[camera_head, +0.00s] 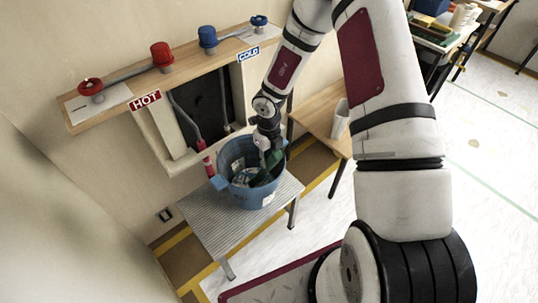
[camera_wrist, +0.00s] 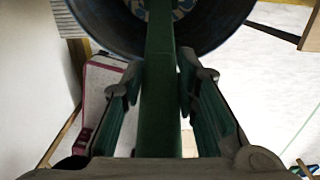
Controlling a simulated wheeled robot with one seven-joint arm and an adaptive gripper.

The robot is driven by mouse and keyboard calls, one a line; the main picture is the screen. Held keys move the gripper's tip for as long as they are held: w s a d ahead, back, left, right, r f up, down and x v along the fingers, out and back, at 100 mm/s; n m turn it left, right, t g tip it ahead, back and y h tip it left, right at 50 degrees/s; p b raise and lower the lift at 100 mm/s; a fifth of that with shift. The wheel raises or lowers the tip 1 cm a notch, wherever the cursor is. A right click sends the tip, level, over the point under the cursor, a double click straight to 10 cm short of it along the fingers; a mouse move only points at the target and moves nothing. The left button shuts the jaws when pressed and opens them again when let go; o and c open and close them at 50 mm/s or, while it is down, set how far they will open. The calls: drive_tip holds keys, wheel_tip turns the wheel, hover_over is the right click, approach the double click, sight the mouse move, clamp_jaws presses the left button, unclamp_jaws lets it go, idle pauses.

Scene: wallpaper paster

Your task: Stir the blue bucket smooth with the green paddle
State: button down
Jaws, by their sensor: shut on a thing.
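The blue bucket (camera_head: 230,158) stands upright on a small grey ribbed table (camera_head: 220,232). In the wrist view the bucket's dark inner wall (camera_wrist: 100,22) fills the top, with a pale patterned patch at its bottom. My gripper (camera_head: 268,145) is over the bucket's right rim and points down. It is shut on the green paddle, whose handle (camera_wrist: 158,95) runs between the fingers and down into the bucket. In the head view a green part of the paddle (camera_head: 264,177) shows inside the bucket. The paddle's lower end is hard to make out.
A wall shelf (camera_head: 185,75) with red and blue taps is behind the bucket, above a recess with pipes (camera_head: 200,110). A wooden side table (camera_head: 318,122) with a white container (camera_head: 340,118) stands close on the right. Open floor (camera_head: 480,190) lies farther right.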

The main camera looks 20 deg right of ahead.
drive_tip(key=shift+w+a+f+b, duration=0.15)
drive_tip(key=shift+w+f+b, duration=0.4)
drive_tip(key=shift+f, duration=0.55)
drive_tip(key=shift+w+a+f+b, duration=0.15)
drive_tip(key=shift+w+f+b, duration=0.25)
drive_tip(key=shift+f+b, duration=0.6)
drive_tip(key=shift+w+a+f+b, duration=0.15)
drive_tip(key=shift+w+f+b, duration=0.3)
drive_tip(key=shift+f, duration=0.8)
